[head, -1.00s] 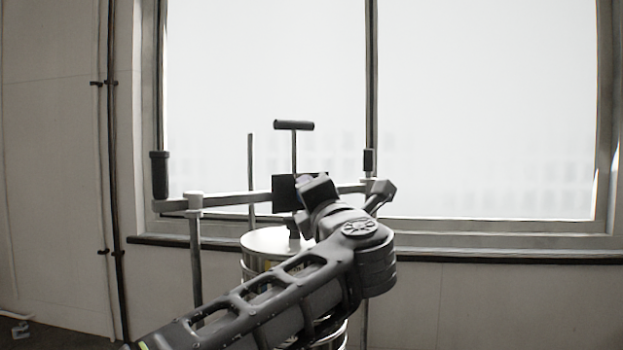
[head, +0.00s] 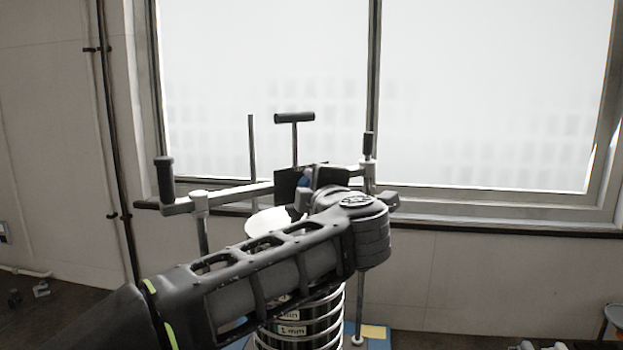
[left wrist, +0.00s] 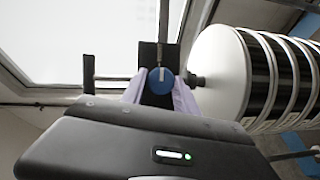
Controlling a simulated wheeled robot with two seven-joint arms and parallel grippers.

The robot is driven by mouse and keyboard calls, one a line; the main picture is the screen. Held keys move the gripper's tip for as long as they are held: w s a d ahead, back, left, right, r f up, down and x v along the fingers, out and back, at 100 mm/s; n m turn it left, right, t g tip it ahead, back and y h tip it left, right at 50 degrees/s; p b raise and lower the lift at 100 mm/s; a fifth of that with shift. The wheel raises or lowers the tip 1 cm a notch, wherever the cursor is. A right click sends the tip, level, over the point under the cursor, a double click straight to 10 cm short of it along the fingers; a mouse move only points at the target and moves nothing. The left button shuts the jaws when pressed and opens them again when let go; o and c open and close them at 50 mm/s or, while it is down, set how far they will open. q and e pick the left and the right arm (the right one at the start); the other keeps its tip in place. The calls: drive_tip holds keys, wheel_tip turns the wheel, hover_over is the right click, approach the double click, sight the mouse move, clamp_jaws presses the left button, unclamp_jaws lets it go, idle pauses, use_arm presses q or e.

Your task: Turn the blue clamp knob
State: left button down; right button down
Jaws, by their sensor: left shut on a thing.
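The blue clamp knob (left wrist: 161,81) is a round disc with a white line across its face. It is mounted on the black clamp block of the shaker's crossbar. My left gripper (left wrist: 158,92) is shut on the knob, with one pale finger on each side of it in the left wrist view. My right gripper is in neither view.
The silver crossbar (head: 235,199) has black upright handles at its ends. A black T-handle (head: 294,118) rises above the clamp. A stack of round sieves (head: 322,320) with a pale lid (head: 268,221) stands below, close to my left forearm. A window is behind.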

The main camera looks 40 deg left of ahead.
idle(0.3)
use_arm(q)
drive_tip(key=c, duration=0.9)
unclamp_jaws()
drive_tip(key=shift+c, duration=0.2)
drive_tip(key=shift+d, duration=0.1)
drive_tip(key=b+v, duration=0.2)
drive_tip(key=v, duration=0.5)
drive_tip(key=shift+s+d, duration=0.25)
